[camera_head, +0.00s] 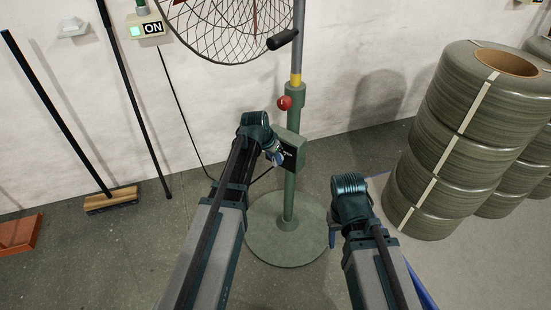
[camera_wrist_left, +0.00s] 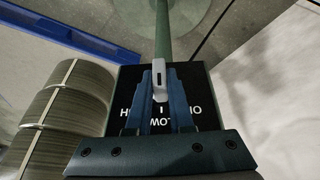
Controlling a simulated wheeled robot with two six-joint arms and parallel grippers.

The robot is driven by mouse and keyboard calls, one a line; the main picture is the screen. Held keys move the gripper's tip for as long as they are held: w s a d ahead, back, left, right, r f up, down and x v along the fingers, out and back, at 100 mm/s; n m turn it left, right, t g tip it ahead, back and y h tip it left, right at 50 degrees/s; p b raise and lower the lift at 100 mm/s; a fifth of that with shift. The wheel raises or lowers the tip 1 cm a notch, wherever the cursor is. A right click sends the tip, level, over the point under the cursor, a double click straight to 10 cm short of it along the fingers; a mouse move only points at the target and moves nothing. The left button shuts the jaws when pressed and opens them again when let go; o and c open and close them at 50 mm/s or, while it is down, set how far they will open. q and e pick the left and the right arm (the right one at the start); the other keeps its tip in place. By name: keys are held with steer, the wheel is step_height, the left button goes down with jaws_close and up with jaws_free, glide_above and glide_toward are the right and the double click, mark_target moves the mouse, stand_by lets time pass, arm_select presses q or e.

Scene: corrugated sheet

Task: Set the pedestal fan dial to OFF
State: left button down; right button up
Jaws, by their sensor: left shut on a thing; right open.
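The pedestal fan has a green pole (camera_head: 289,195), a round base (camera_head: 262,240) and a wire cage (camera_head: 215,40) cut off at the top. Its control box (camera_head: 291,143) is mid-pole with a black label face. In the left wrist view the black panel (camera_wrist_left: 125,82) shows upside-down white lettering, including LOW and partly hidden labels at both sides. My left gripper (camera_head: 277,157) is at the panel, its blue fingers (camera_wrist_left: 160,100) shut on the grey dial (camera_wrist_left: 158,73). The dial's exact setting is unclear. My right gripper (camera_head: 333,237) is open and empty, right of the fan base.
Stacked ribbed coils (camera_head: 440,150) stand at the right. A red knob (camera_head: 284,103) sits on the pole above the box. A blue edge (camera_head: 420,288) lies right of my right arm.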

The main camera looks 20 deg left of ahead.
arm_select(q)
steer(key=shift+w+a+f+n+g+h+b, duration=0.1)
steer(key=shift+a+n+g+h+b, duration=0.1)
steer(key=shift+h, duration=0.25)
steer(key=shift+w+a+f+n+g+h+b, duration=0.1)
steer(key=shift+g+h+b, duration=0.1)
steer(key=shift+h, duration=0.25)
steer(key=h+b, duration=0.2)
steer(key=n+g+h+b, duration=0.1)
steer(key=h+b, duration=0.1)
steer(key=h, duration=0.1)
steer(key=shift+a+f+g+b, duration=0.15)
steer(key=shift+f+g+b, duration=0.05)
steer(key=shift+g+b, duration=0.15)
steer(key=shift+s+r+h+b, duration=0.1)
steer(key=shift+h+b, duration=0.3)
steer(key=shift+b, duration=0.1)
steer(key=c, duration=0.8)
jaws_free()
steer(key=shift+r, duration=0.1)
